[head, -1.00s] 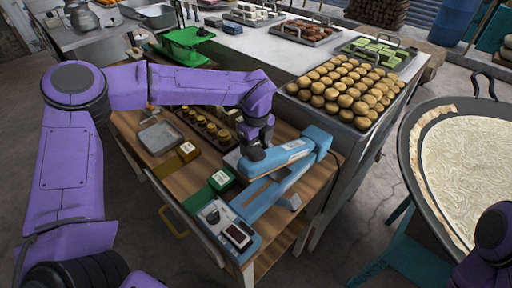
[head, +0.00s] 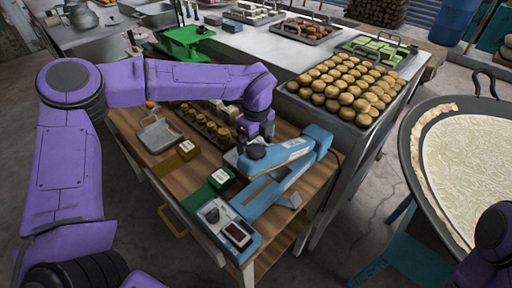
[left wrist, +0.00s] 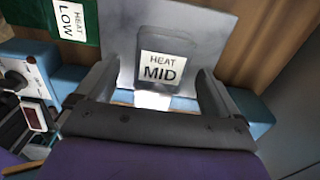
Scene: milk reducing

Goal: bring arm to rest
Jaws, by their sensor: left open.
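My left gripper (head: 254,138) is open above the blue tabletop device (head: 275,190). In the left wrist view its two fingers (left wrist: 153,88) stand apart, with a grey block labelled "HEAT MID" (left wrist: 166,70) seen between them. The block sits on the device's pale metal plate (left wrist: 210,35); in the head view its dark top (head: 257,152) shows just below the gripper. A green "HEAT LOW" block (head: 222,178) lies on the wooden table, left of the device; it also shows in the wrist view (left wrist: 50,15). My right gripper is out of view.
A yellow labelled block (head: 188,150), a small metal tray (head: 158,135) and a rack of brown-topped items (head: 212,128) share the wooden table. A tray of potato-like items (head: 340,88) stands behind right. A large pan (head: 408,160) is at the right.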

